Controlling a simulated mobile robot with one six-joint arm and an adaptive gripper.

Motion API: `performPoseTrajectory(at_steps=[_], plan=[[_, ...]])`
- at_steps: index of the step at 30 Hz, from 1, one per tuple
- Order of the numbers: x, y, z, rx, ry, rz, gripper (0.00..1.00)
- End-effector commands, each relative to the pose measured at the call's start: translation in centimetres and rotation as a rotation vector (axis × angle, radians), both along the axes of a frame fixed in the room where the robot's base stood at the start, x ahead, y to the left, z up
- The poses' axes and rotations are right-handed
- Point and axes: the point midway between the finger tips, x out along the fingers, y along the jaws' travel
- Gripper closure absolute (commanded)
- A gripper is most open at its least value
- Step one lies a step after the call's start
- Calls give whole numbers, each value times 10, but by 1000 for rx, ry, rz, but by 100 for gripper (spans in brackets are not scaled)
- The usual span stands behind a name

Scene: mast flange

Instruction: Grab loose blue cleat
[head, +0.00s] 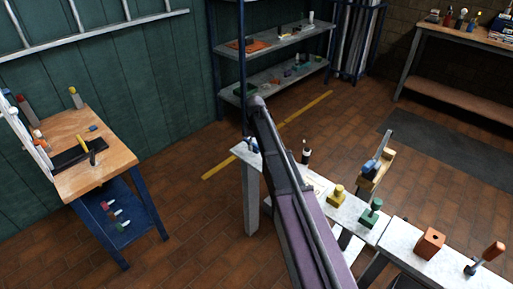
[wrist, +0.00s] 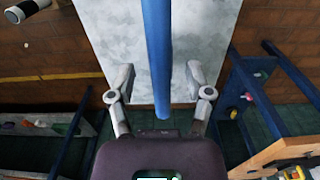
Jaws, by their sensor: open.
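A small blue piece (head: 93,128) lies on the wooden bench top at the left in the head view. It may be the loose blue cleat, but it is too small to be sure. My gripper (wrist: 160,85) is open in the wrist view, with its two fingers spread over the end of the grey table. A long blue pole (wrist: 158,50) shows between the fingers. I cannot tell whether it stands between them or beyond them, and no contact is clear. In the head view, a blue pole (head: 242,70) rises beside the end of my arm, which hides the fingers.
The wooden bench (head: 110,165) also carries a dark mat and upright handles. Shelves (head: 270,45) stand behind. Brick floor lies open between bench and table.

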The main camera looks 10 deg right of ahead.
Motion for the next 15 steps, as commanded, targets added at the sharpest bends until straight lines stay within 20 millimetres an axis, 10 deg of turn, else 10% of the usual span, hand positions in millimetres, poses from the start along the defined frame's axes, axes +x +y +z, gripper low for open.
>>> performPoseTrajectory(at_steps=[7, 15], plan=[[0, 0, 0, 0, 0, 0, 100], [0, 0, 0, 0, 0, 0, 100]])
